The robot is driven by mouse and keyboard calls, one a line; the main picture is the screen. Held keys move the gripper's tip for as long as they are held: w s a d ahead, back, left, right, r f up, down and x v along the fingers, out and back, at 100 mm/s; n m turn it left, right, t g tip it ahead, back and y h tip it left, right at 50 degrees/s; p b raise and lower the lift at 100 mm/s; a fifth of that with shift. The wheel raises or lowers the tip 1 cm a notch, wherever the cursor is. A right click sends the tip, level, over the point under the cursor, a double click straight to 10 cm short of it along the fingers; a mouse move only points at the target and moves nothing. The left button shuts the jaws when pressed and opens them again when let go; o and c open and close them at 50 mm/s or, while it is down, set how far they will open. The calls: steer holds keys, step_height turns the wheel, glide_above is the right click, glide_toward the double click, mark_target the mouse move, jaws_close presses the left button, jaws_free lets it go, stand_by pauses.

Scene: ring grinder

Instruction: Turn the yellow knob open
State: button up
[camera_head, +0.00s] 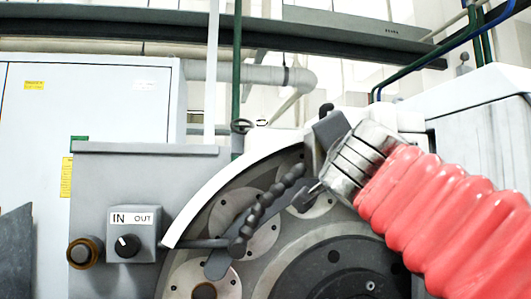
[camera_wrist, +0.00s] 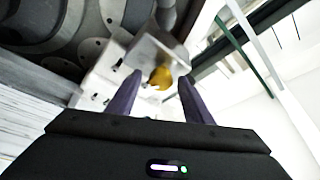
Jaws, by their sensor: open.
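In the wrist view a small yellow knob (camera_wrist: 161,77) sits on the end of a pale metal block (camera_wrist: 150,53). My gripper (camera_wrist: 158,86) is open, with one dark finger to each side of the knob in the picture. I see nothing held between the fingers. I cannot tell whether either finger touches the knob or how far ahead it is. In the head view my gripper (camera_head: 312,155) is at the upper part of the grinder (camera_head: 225,195), at the end of my red-sleeved arm. The yellow knob does not show there.
A jointed black hose (camera_head: 265,205) crosses the grinder's round face left of my gripper. A grey panel with an IN/OUT switch (camera_head: 128,245) and a brown-ringed button (camera_head: 85,252) stands at the left. A white cabinet (camera_head: 120,100) is behind. Pipes run overhead.

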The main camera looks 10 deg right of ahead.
steer(key=v, duration=1.3)
steer(key=shift+s, duration=0.4)
steer(key=shift+f, duration=0.1)
stand_by(0.4)
